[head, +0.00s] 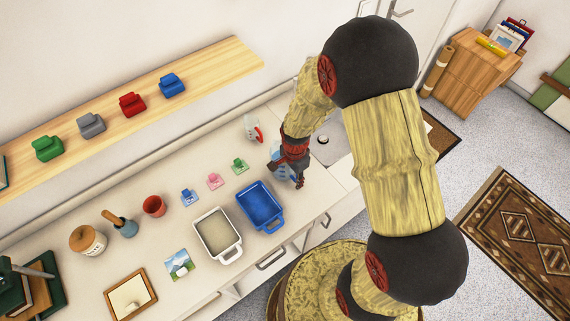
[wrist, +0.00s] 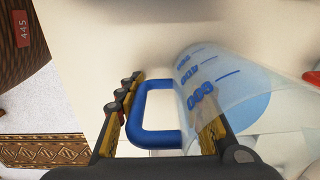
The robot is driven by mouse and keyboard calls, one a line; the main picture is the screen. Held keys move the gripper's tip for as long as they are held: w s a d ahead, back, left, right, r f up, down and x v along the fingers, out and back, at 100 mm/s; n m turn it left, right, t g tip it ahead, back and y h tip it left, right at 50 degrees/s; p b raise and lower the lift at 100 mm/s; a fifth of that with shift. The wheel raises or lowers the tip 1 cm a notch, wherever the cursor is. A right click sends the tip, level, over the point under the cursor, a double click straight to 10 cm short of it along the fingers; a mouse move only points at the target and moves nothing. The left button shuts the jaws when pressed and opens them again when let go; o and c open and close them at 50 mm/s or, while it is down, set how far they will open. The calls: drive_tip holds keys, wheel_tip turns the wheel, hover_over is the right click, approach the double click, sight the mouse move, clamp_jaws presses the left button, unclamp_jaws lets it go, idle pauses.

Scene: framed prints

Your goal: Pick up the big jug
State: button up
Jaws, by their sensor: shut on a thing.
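The big jug (wrist: 235,90) is clear plastic with blue measuring marks and a blue handle (wrist: 150,118). In the head view the jug (head: 279,171) is partly hidden behind my gripper (head: 287,171), at the right end of the counter. In the wrist view my gripper (wrist: 165,118) has one finger beside the outer bar of the handle and the other at the jug's wall, with the handle between them. It is shut on the jug. I cannot tell whether the jug's base touches the counter. A smaller clear jug with a red handle (head: 254,129) stands behind it.
A blue tub (head: 245,213) and a white tub (head: 204,248) stand left of the jug. Small green, pink and blue card holders (head: 213,181) stand behind them. The sink (head: 331,150) is to the right. A wooden shelf (head: 215,75) hangs above the counter.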

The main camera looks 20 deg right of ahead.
drive_tip(key=shift+s+f, duration=0.1)
drive_tip(key=shift+s, duration=0.05)
clamp_jaws()
idle(0.4)
